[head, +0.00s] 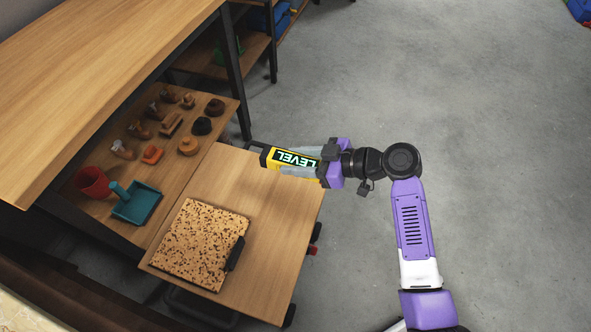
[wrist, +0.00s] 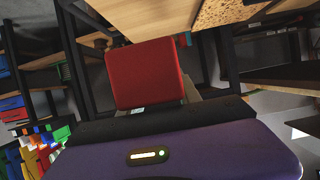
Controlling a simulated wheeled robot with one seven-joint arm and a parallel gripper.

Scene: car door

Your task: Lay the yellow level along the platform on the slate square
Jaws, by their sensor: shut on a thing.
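The yellow level (head: 284,161), with black ends and "LEVEL" lettering on a dark face, is in my gripper (head: 322,165). My gripper is shut on it from the right, and the level points left. In the head view it shows over the far right corner of a wooden platform (head: 276,211); its height above the wood is hard to tell. A speckled tan board (head: 201,244) lies on the platform, with a small black piece (head: 236,253) at its right edge. I cannot make out a slate square. In the wrist view the level is not clearly seen.
A shelf left of the platform holds a red cup (head: 92,181), a teal dustpan (head: 137,205) and several small wooden and dark pieces. A higher wooden top (head: 80,80) overhangs at upper left. Grey floor is open on the right. A red block shows in the wrist view (wrist: 145,74).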

